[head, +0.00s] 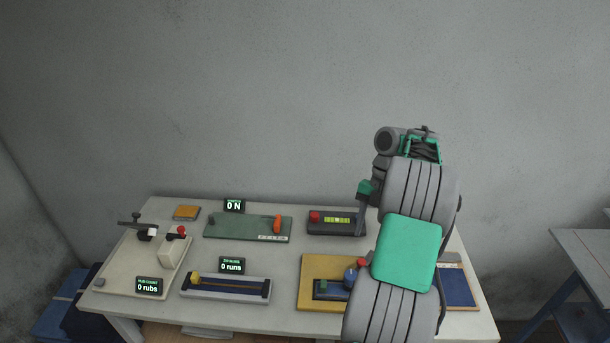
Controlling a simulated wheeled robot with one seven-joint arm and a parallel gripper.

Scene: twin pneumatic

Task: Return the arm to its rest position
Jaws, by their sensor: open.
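My arm rises from the lower right of the head view and bends over at the top. My gripper (362,214) hangs down at its left side, with a green part above grey fingers. It is open, and nothing shows between its fingers. It points down beside the right end of a dark device (330,228) with a red button and a lit yellow-green display. The view does not show clearly how far it stands above the table or whether it touches anything.
The white table (285,268) holds a green plate (235,228) with an orange part, a yellow board (310,270), a slide rail (225,288), a cream plate (125,275) with a lever, and a blue panel (457,285). Another table (585,255) stands right. Space above is clear.

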